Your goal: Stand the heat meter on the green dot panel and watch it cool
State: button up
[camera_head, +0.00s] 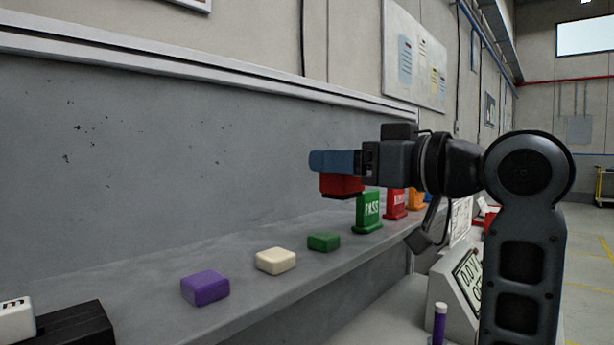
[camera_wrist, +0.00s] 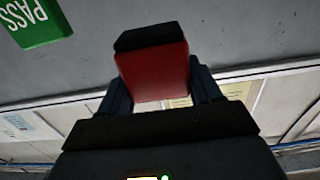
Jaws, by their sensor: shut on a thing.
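My gripper (camera_head: 322,162) is shut on a red block with a black end (camera_head: 341,186) and holds it in the air above the grey shelf. In the wrist view the red block (camera_wrist: 156,75) sits between the two fingers, its black end away from the palm. I cannot tell whether this block is the heat meter. I make out no panel with a green dot in either view. The green PASS sign (camera_head: 368,211) stands on the shelf below and to the right of the held block; it also shows in the wrist view (camera_wrist: 36,22).
Purple (camera_head: 205,288), cream (camera_head: 276,261) and green (camera_head: 323,242) blocks lie along the shelf (camera_head: 125,283). A red sign (camera_head: 394,204) and an orange one (camera_head: 416,200) stand beyond PASS. A black box (camera_head: 75,326) is at lower left, a display unit (camera_head: 445,283) at lower right.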

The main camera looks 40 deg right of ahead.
jog(key=shift+w+a+r+p, duration=0.15)
jog(key=shift+w+r+p, duration=0.2)
jog(key=shift+p, duration=0.85)
jog(key=w+f, duration=0.1)
jog(key=w, duration=0.1)
jog(key=w+f, duration=0.1)
jog(key=w+a+f, duration=0.1)
jog(key=w, duration=0.1)
jog(key=shift+w+f, duration=0.1)
jog(key=shift+w, duration=0.2)
jog(key=shift+f, duration=2)
jog(key=shift+w+f+p, duration=0.15)
jog(key=shift+f+p, duration=0.15)
jog(key=shift+p, duration=0.15)
